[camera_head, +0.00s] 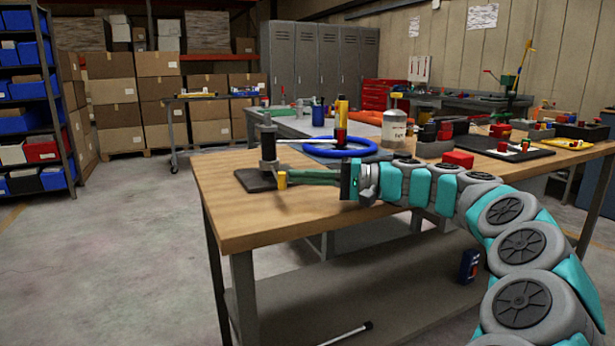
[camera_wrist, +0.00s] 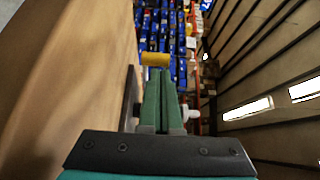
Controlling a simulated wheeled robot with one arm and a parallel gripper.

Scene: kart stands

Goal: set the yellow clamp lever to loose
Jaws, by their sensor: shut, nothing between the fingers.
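The yellow clamp lever shows as a short yellow grip (camera_head: 282,180) at the near edge of a dark stand on the wooden bench's left end. In the wrist view its yellow end (camera_wrist: 155,59) lies crosswise just beyond my fingertips. My gripper (camera_head: 290,177) has its green fingers together and empty, pointing left along the bench. In the wrist view the fingers (camera_wrist: 162,72) are pressed side by side. The fingertips are right at the yellow grip; I cannot tell whether they touch it. The lever's pivot is hidden, and its setting cannot be read.
The stand has a dark base plate (camera_head: 252,180) and a grey upright post (camera_head: 268,145). A pale rod runs from it towards a blue ring (camera_head: 350,149). A red block (camera_head: 458,159) and a tin (camera_head: 394,130) stand farther right. The bench's front left corner is clear.

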